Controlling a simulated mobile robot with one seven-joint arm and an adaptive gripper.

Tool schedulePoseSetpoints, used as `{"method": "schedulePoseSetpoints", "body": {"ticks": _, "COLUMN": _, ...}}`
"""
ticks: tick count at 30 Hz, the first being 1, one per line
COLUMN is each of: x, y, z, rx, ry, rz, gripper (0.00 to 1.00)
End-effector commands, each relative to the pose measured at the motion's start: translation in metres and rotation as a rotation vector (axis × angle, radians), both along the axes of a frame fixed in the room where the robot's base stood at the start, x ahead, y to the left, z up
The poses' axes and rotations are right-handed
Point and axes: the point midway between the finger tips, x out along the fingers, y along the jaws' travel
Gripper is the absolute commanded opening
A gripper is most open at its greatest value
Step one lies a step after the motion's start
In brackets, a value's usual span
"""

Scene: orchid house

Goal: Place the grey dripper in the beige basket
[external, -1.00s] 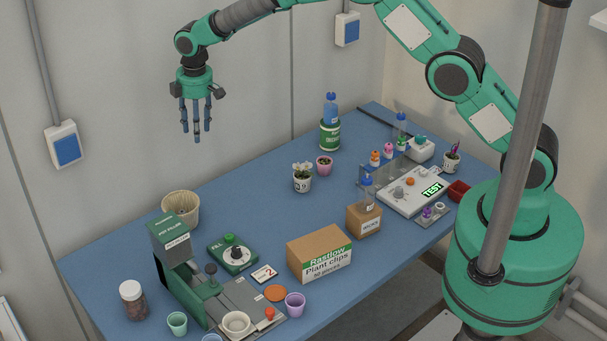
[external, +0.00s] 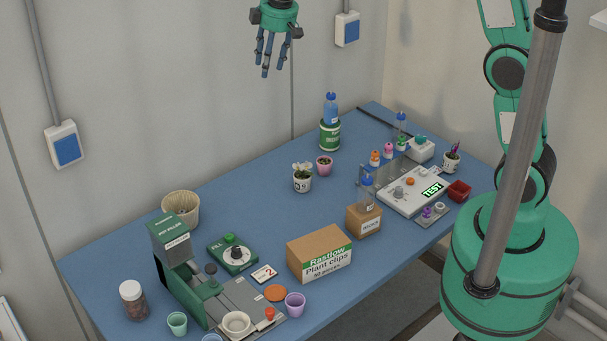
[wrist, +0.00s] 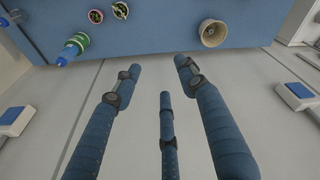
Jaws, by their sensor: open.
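The beige basket (external: 184,216) stands at the back left of the blue table; it also shows in the wrist view (wrist: 213,34) at the upper right. A small grey piece (external: 398,193) on the white test board looks like the grey dripper, but it is too small to be sure. My gripper (external: 267,66) is high above the table's back edge, far from both. Its three blue fingers point down, open, with nothing between them; they also show in the wrist view (wrist: 160,76).
A cardboard box (external: 319,255) stands mid-table at the front, with a green pot filler (external: 172,240) to its left. A bottle on a green tin (external: 330,134) and small potted plants (external: 302,181) stand at the back. The white test board (external: 418,198) is at the right.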

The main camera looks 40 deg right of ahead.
Motion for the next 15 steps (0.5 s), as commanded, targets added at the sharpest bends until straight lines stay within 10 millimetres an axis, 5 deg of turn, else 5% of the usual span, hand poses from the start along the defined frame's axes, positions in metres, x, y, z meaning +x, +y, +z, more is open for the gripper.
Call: {"method": "schedulePoseSetpoints", "body": {"ticks": 15, "x": -0.101, "y": -0.083, "z": 0.045, "rx": 0.045, "ry": -0.068, "rz": -0.183, "gripper": 0.42}}
